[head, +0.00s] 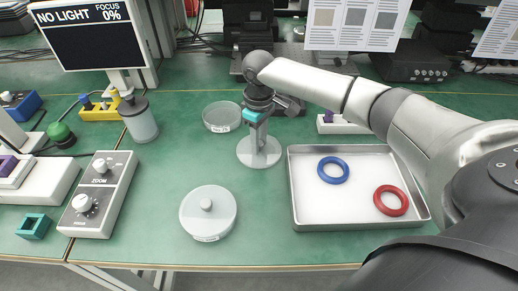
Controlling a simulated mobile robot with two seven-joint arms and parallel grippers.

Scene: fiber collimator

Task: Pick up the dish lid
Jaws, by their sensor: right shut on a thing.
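My right gripper (258,147) reaches down from the top centre, its fingers shut on the middle of a round, pale dish lid (268,160). The fingers cover the lid's knob. The lid looks level; whether it touches the table or hangs just above it, I cannot tell. An open clear dish (222,117) with a label stands just left of the gripper. A second dish (208,213) with a knobbed cover on it stands at the front centre. My left gripper is out of view.
A metal tray (298,213) with a blue ring (333,170) and a red ring (391,200) lies to the right. A zoom control box (104,194), a grey-capped jar (140,120) and a monitor (90,35) stand at left. The green table is clear around the covered dish.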

